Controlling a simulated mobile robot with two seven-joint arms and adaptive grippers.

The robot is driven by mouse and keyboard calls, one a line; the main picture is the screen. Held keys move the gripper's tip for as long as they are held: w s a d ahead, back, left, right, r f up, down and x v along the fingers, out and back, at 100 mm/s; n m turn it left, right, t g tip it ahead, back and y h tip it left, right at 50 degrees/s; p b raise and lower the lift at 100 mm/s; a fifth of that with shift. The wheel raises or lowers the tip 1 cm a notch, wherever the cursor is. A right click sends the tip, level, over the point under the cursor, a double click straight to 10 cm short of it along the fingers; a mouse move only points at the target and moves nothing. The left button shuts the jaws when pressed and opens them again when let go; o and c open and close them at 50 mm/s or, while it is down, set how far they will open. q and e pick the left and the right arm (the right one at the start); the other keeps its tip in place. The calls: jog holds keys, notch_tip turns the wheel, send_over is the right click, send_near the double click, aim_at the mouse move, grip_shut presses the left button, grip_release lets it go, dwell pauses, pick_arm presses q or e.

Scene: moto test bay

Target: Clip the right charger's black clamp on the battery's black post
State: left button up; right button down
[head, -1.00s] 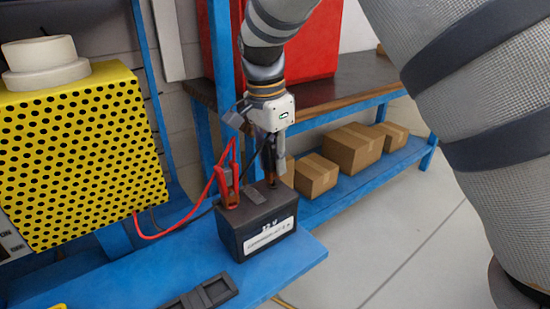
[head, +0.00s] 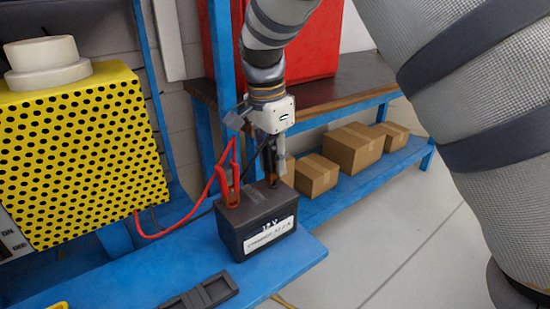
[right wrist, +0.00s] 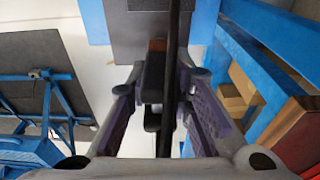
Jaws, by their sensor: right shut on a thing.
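The dark battery (head: 262,238) stands on the blue bench, its white label facing forward. A red clamp (head: 229,190) stands upright at the left of its top. My right gripper (head: 274,158) is above the battery's back right corner, shut on the black clamp (head: 270,170), which points down with a copper-coloured tip at the battery's top. The black post is hidden there, so I cannot tell whether the jaws are around it. In the right wrist view the black clamp (right wrist: 154,75) sits between my fingers, partly behind a black cable (right wrist: 172,60). My left gripper is out of view.
A yellow perforated charger (head: 80,160) with a white roll (head: 45,60) on top stands at left. A dark tray-like piece (head: 203,294) lies at the bench's (head: 290,268) front. A blue upright (head: 222,60) is close to my right arm. Cardboard boxes (head: 352,147) sit behind.

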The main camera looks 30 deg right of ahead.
jog(key=shift+f, duration=0.45)
jog(key=c, duration=1.4)
grip_release()
jog(key=shift+o, duration=0.2)
jog(key=r, duration=0.4)
jog(key=a+r, duration=0.1)
jog(key=r, duration=0.7)
jog(key=shift+s+a, duration=0.1)
jog(key=shift+a, duration=0.15)
jog(key=shift+f, duration=0.1)
